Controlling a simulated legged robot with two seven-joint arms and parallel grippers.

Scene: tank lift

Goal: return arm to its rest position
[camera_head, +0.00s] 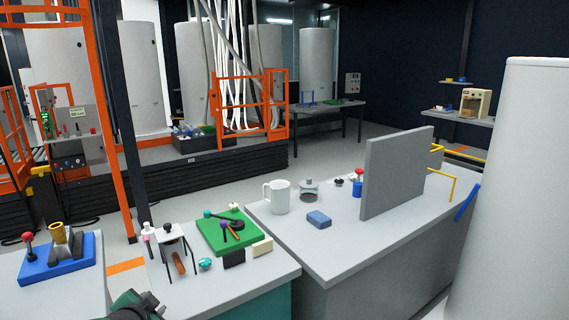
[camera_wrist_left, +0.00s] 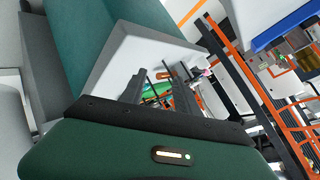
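My left gripper (camera_head: 138,305) shows only in part at the bottom edge of the head view, green and dark, in front of the near worktable. In the left wrist view its two dark fingers (camera_wrist_left: 160,92) stand apart, with table items showing between them. It looks open and holds nothing that I can see. The green wrist body (camera_wrist_left: 160,150) fills the lower part of that view. My right arm and gripper are not in view.
The near worktable (camera_head: 255,281) bears a green board (camera_head: 212,233), a black stand and small parts. On the right table are a white mug (camera_head: 277,196), blue block (camera_head: 318,220) and upright grey panel (camera_head: 395,172). A blue fixture (camera_head: 58,266) stands left. A white cylinder rises far right.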

